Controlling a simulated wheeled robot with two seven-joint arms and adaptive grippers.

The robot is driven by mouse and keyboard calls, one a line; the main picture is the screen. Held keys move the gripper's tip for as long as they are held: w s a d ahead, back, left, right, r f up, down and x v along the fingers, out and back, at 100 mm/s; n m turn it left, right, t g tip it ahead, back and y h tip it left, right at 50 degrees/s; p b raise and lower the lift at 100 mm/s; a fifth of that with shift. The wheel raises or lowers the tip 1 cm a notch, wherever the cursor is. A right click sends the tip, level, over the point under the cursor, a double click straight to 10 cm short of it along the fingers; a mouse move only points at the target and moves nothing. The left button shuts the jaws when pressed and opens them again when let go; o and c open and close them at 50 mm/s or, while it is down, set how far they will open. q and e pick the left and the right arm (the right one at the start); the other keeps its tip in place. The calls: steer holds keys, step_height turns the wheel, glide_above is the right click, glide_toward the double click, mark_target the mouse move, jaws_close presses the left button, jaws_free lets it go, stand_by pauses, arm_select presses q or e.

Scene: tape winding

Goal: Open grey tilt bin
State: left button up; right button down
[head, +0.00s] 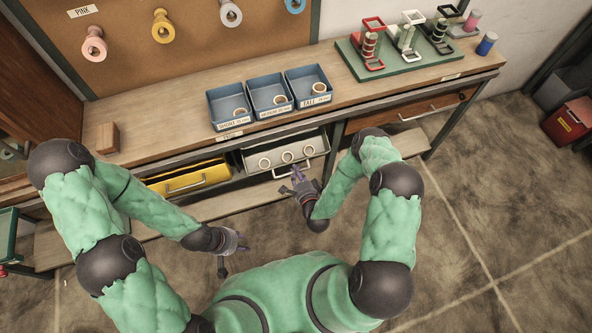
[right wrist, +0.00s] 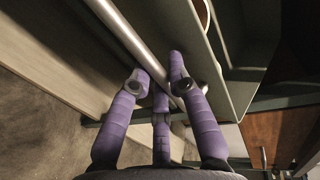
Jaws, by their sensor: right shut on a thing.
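The grey tilt bin (head: 318,143) sits under the bench, with its top tipped outward and several pale rings showing inside. Its bar handle (head: 283,173) runs across the front. My right gripper (head: 298,178) is at the right part of this handle. In the right wrist view the purple fingers (right wrist: 163,82) are closed around the grey bar (right wrist: 140,45), beside the bin's front panel (right wrist: 190,50). My left gripper (head: 233,255) is empty, with its fingers spread, low in front of the bench and apart from the bins.
A yellow bin (head: 190,179) with a handle is left of the grey one. A wooden drawer (head: 415,110) is to the right. Blue trays (head: 229,106) with rings and a green rack board (head: 420,65) stand on the bench. A low ledge (head: 210,207) runs below the bins.

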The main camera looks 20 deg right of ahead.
steer(key=shift+w+f, duration=0.1)
stand_by(0.5)
steer(key=c, duration=1.4)
jaws_free()
steer(key=shift+c, duration=0.2)
steer(key=shift+o, duration=1.4)
steer(key=shift+w, duration=0.1)
steer(key=v, duration=1.2)
